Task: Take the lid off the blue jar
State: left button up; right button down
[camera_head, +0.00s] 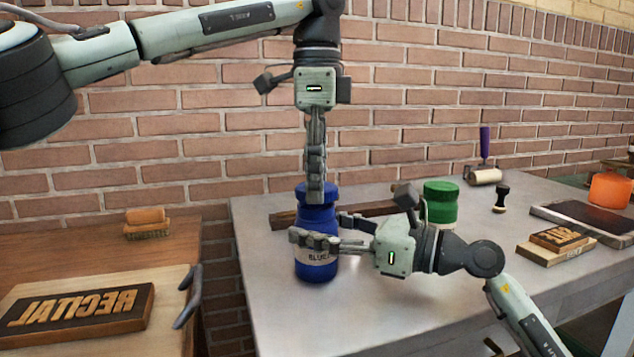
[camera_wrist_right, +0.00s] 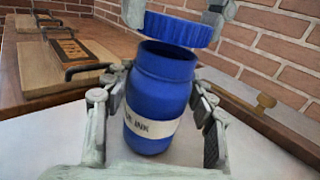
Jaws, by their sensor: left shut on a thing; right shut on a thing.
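The blue jar (camera_head: 316,269) stands upright on the grey table with a white label reading "ink". My right gripper (camera_head: 318,241) is shut on its body from the right; in the right wrist view its fingers lie on both sides of the jar (camera_wrist_right: 160,92). The blue lid (camera_wrist_right: 179,30) is held above the jar's open mouth, with a gap between them and slightly tilted. My left gripper (camera_head: 316,185) is shut on the lid (camera_head: 303,190) from above. The gripper's fingers partly hide the lid in the head view.
A green jar (camera_head: 441,207) stands behind my right gripper. A roller (camera_head: 485,170), a stamp (camera_head: 501,199), a dark slab (camera_head: 590,218) and an orange container (camera_head: 610,190) are farther right. A wooden table with a printing block (camera_head: 80,308) is at the left. A brick wall stands behind.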

pick_arm(q)
jog(key=shift+r, duration=2)
pick_arm(e)
jog(key=shift+c, duration=2.3)
grip_release()
